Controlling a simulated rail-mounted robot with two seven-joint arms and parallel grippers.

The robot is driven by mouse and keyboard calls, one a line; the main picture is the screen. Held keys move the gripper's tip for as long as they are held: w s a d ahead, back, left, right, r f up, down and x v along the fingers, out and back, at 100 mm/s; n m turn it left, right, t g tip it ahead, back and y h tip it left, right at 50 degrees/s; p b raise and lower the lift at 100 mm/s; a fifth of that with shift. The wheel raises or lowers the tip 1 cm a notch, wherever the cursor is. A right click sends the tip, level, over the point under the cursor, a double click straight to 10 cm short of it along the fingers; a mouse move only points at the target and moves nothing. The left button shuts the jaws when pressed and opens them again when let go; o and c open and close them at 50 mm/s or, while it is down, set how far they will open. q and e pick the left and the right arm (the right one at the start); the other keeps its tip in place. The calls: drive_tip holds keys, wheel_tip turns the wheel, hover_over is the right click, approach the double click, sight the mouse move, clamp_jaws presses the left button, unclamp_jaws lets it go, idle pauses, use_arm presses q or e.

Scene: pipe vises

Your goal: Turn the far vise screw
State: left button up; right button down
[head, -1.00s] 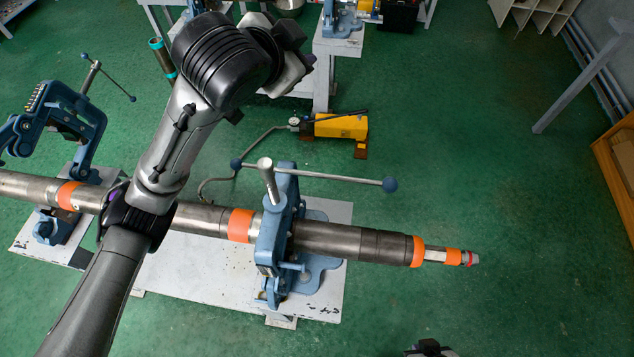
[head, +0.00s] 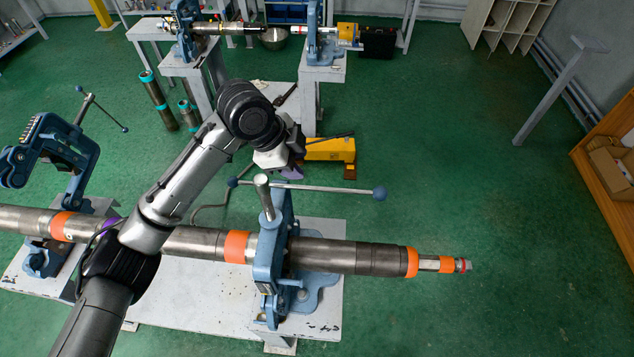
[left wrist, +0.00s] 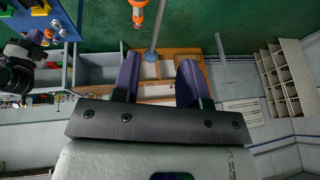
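The blue vise (head: 272,240) in the middle of the head view is closed around a steel pipe (head: 335,255) with orange bands. Its screw has an upright steel head (head: 264,197) and a long cross handle (head: 335,189) with blue ball ends. My left gripper (head: 290,170) is over the handle's middle stretch, behind the screw head; most of its fingers are hidden there. In the left wrist view, its two purple fingers (left wrist: 157,80) are apart. The handle (left wrist: 157,25) and its ball (left wrist: 151,55) appear between them, apparently beyond the tips. My right gripper does not show.
A second blue vise (head: 60,150) stands open at the left, its own handle raised. A yellow pump (head: 328,149) sits on the floor behind the handle. More vises (head: 315,40) stand on benches at the back.

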sight(320, 187)
use_arm(q)
drive_tip(key=p+x, duration=0.2)
drive_tip(key=x, duration=0.9)
drive_tip(key=shift+d+f, duration=0.1)
drive_tip(key=shift+f, duration=0.1)
clamp_jaws()
